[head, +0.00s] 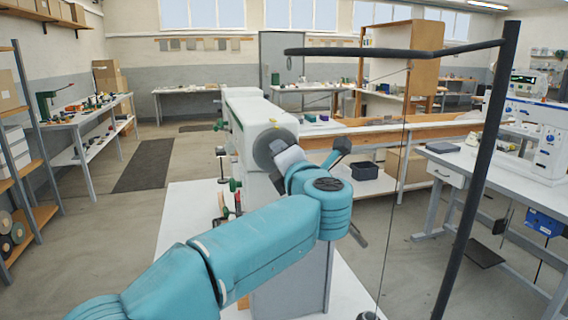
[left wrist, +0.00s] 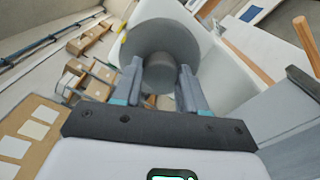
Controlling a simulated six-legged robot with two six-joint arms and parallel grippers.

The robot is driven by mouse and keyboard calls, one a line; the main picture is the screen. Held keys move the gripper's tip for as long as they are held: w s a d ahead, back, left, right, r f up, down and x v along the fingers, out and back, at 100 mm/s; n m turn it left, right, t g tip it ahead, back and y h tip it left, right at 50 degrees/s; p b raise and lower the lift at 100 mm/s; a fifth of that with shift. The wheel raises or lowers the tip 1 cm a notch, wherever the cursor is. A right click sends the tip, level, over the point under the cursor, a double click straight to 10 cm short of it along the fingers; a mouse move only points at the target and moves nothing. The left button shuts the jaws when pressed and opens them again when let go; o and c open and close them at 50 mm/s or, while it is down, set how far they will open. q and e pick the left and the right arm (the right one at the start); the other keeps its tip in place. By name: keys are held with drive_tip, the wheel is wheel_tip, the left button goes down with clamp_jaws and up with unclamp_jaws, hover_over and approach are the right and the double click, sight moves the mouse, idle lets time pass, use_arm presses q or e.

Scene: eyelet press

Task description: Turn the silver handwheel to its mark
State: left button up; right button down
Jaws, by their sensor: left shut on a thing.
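The silver handwheel (head: 265,147) is a grey disc on the near end face of the white press (head: 245,112). In the left wrist view the handwheel (left wrist: 185,45) fills the upper middle, with a round hub (left wrist: 160,72) sticking out toward me. My left gripper (left wrist: 160,84) has one finger on each side of the hub and is shut on it. In the head view my left gripper (head: 288,153) covers the wheel's right part. A small yellow patch (left wrist: 123,38) shows by the wheel's left edge; I cannot tell whether it is the mark. My right gripper is not in view.
A dark bent pole (head: 478,160) with a thin hanging cord stands in front at the right. A wooden-edged bench (head: 400,132) runs behind the press. A grey-legged table (head: 490,178) is at the right. The floor at the left (head: 110,225) is open.

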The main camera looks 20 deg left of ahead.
use_arm(q)
drive_tip(key=shift+f, duration=0.25)
idle(0.3)
drive_tip(key=o, duration=0.8)
drive_tip(key=shift+c, duration=0.2)
drive_tip(key=o, duration=0.3)
drive_tip(key=shift+r, duration=0.15)
drive_tip(key=b+v, duration=0.2)
drive_tip(key=v, duration=1.4)
drive_tip(key=shift+b, duration=0.3)
drive_tip(key=shift+s+d, duration=0.15)
drive_tip(key=shift+s, duration=0.05)
